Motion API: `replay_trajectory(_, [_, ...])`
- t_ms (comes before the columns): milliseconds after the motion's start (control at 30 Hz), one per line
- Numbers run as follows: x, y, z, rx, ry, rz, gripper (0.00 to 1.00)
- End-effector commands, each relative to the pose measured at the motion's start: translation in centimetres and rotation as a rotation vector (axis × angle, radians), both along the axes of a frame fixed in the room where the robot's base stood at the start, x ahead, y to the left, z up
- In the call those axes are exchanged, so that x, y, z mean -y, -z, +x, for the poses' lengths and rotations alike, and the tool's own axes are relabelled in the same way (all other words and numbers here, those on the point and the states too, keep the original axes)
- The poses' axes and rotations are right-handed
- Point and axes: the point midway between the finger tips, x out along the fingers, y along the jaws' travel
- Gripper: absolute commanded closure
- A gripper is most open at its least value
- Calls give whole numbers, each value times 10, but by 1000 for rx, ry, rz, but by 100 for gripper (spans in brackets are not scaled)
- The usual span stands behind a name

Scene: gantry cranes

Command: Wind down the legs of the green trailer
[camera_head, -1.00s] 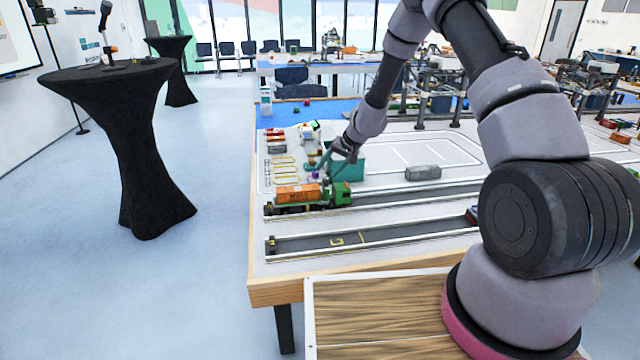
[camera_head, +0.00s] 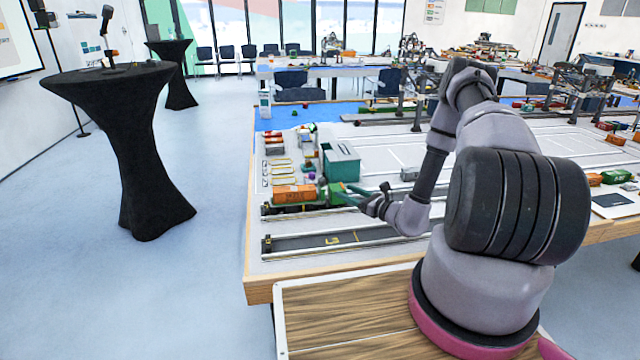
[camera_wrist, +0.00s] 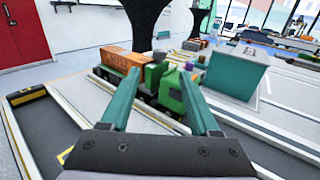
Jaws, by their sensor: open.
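The green truck (camera_head: 331,191) stands in the lane on the table's left part, with an orange container (camera_head: 294,193) behind its cab. The green trailer (camera_head: 290,204) is mostly hidden under the container, and its legs cannot be made out. In the wrist view the truck (camera_wrist: 175,97) and orange container (camera_wrist: 124,60) lie ahead, partly behind the fingers. My gripper (camera_head: 345,190) is at the cab end of the truck, to its right. Its two teal fingers (camera_wrist: 160,76) are spread, with nothing held between them; contact with the cab cannot be told.
A teal box (camera_head: 341,162) stands just behind the truck. The near lane (camera_head: 330,240) is clear. Gantry cranes (camera_head: 415,105) stand farther back. A black draped table (camera_head: 130,150) stands left, off the worktable.

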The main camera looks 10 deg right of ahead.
Motion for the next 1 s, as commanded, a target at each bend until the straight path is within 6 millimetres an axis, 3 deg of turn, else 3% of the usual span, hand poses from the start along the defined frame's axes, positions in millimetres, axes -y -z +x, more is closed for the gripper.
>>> replay_trajectory(533, [-54,-1,73,5,-5,-5,38])
replay_trajectory(1000, [-63,-1,84,4,-4,-5,38])
